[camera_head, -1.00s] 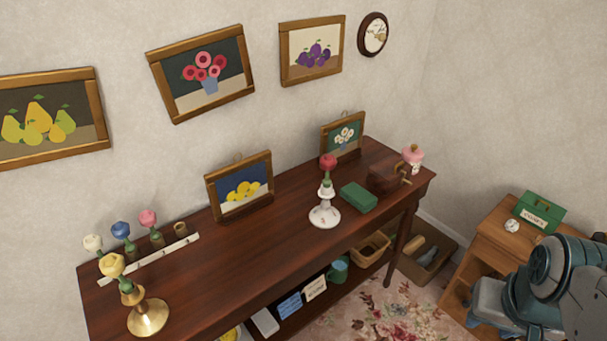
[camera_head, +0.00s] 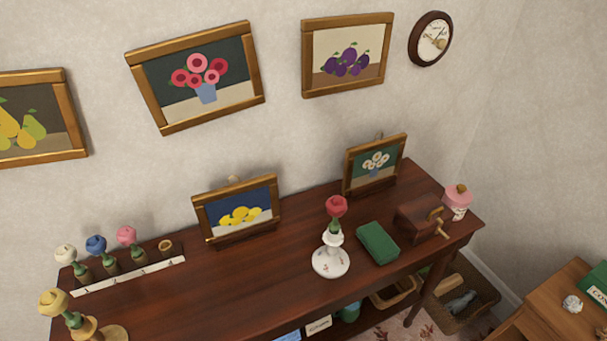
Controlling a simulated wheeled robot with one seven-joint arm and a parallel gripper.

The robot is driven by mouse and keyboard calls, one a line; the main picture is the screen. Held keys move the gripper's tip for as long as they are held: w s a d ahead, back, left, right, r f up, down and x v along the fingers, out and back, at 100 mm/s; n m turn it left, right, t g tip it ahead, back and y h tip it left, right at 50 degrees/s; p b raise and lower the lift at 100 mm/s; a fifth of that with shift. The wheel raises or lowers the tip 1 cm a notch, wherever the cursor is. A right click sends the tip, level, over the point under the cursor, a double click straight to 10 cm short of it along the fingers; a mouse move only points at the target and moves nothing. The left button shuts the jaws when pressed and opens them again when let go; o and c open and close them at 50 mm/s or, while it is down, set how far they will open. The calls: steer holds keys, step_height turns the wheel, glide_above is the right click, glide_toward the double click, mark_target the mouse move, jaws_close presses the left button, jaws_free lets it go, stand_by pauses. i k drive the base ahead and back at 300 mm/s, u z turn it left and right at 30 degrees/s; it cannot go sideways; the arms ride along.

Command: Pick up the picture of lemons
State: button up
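The picture of lemons (camera_head: 238,216) stands on the dark wooden table (camera_head: 250,270), leaning back near the wall. It has a gold-brown wooden frame and shows yellow lemons on a white surface against dark blue. Nothing covers its front. My gripper is not in view.
A white candlestick with a red rose (camera_head: 332,262) stands right of the picture, near a green box (camera_head: 377,243). A white-flowers picture (camera_head: 374,164), wooden grinder (camera_head: 422,220) and pink jar (camera_head: 457,202) stand further right. Several flowers in a white-strip rack (camera_head: 130,276) stand left. Table front centre is clear.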

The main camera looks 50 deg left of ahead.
mark_target(226, 211)
steer(key=u, duration=0.35)
steer(key=i, duration=0.75)
steer(key=u, duration=1.15)
steer(key=i, duration=0.4)
steer(key=u, duration=0.45)
